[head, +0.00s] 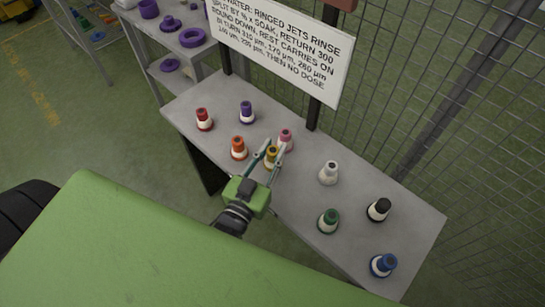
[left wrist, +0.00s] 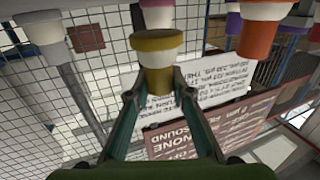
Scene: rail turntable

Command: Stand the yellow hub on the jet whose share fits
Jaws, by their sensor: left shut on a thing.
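My right gripper is out of view.
A white sign (head: 282,42) about ringed jets and water, with several µm values, stands behind the table. A wire mesh fence (head: 415,90) runs along the back. A grey shelf (head: 205,55) at the upper left holds purple parts. Table space lies between the pieces.

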